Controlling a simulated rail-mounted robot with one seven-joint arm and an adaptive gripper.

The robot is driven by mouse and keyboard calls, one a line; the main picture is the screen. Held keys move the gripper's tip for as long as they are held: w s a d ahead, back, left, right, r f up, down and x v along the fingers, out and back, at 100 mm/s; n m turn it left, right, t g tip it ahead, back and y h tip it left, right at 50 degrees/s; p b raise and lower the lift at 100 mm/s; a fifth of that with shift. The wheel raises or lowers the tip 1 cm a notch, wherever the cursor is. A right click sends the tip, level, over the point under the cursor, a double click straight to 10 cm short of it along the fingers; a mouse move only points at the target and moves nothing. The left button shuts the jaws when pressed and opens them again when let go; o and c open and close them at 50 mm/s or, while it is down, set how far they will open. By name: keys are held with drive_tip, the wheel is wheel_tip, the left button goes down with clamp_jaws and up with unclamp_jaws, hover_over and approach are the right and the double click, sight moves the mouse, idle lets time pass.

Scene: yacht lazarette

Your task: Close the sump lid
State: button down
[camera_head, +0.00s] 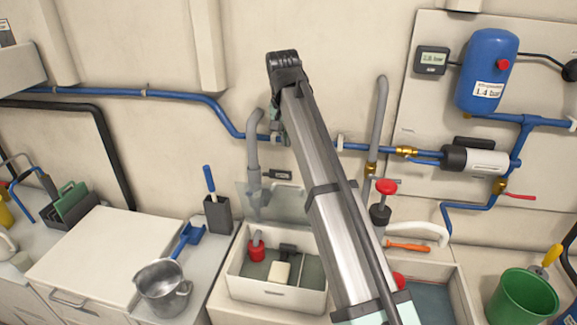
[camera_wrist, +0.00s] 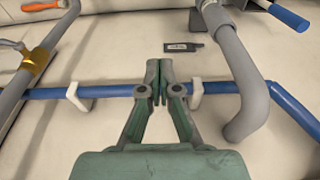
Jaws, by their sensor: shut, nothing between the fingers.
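The sump (camera_head: 280,295) is a white open-topped box at the lower centre of the head view. A red-based fitting and a pale block with a dark top are inside it. A clear pane, which looks like the sump lid (camera_head: 290,203), stands raised at the box's back edge, beside the grey pipe. My gripper (camera_wrist: 158,84) is shut and empty in the wrist view, in front of the blue wall pipe. In the head view it is mostly hidden by my arm, above the level of the lid and apart from it. The lid is not clear in the wrist view.
A grey pipe (camera_head: 254,150) bends down the wall into the sump area; it also shows in the wrist view (camera_wrist: 240,80). A blue pipe (camera_head: 190,96) runs along the wall. A steel pot (camera_head: 162,287) stands left, a green bucket (camera_head: 523,298) right.

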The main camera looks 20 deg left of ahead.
wheel_tip(320, 180, down, 11)
drive_tip(key=s+p, duration=0.1)
drive_tip(key=p, duration=0.3)
drive_tip(key=shift+s+d+f, duration=0.15)
drive_tip(key=shift+s+d, duration=0.05)
drive_tip(key=shift+s, duration=0.1)
idle(0.3)
